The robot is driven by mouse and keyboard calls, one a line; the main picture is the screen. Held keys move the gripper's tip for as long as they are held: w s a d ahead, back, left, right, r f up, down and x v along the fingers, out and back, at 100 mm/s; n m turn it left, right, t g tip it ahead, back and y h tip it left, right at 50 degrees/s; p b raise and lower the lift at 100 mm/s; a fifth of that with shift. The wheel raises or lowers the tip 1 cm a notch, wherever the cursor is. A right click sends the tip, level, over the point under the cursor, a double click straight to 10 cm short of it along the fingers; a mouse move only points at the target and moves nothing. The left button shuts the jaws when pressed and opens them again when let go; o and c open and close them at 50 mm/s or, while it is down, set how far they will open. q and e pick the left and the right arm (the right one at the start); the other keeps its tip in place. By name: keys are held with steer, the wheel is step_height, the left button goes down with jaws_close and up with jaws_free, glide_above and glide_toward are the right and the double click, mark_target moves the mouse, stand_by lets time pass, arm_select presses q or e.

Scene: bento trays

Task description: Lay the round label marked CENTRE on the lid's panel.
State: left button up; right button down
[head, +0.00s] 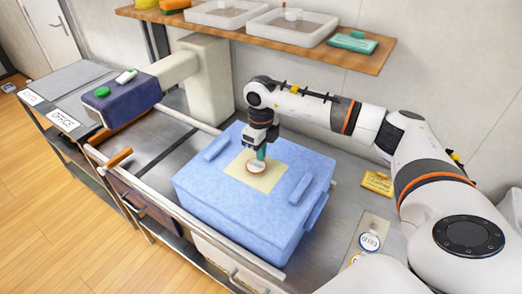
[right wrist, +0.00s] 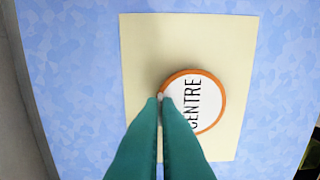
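The lid is the top of a speckled blue box (head: 215,185) on the steel counter, with a cream panel (head: 268,183) in its middle. The panel also shows in the right wrist view (right wrist: 145,55). The round label marked CENTRE (right wrist: 205,95) is white with an orange rim and appears over the panel, right of its middle in the wrist view; it also shows in the head view (head: 256,167). My right gripper (head: 261,158) points down with its teal fingertips (right wrist: 160,98) nearly together at the label's edge, a small pale bit between them. Whether the label touches the panel is unclear. My left gripper is out of view.
Two raised blue handles (head: 217,148) flank the panel. A card with another round label (head: 370,241) lies at the right, near a yellow sign (head: 378,183). A wooden shelf (head: 330,58) with trays hangs behind. A dark blue box (head: 130,95) stands at the left.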

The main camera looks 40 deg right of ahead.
steer(key=shift+f+b, duration=0.35)
stand_by(0.4)
steer(key=c, duration=1.1)
jaws_free()
steer(key=shift+r, duration=0.15)
step_height(320, 180, up, 8)
steer(key=p, duration=0.5)
stand_by(0.3)
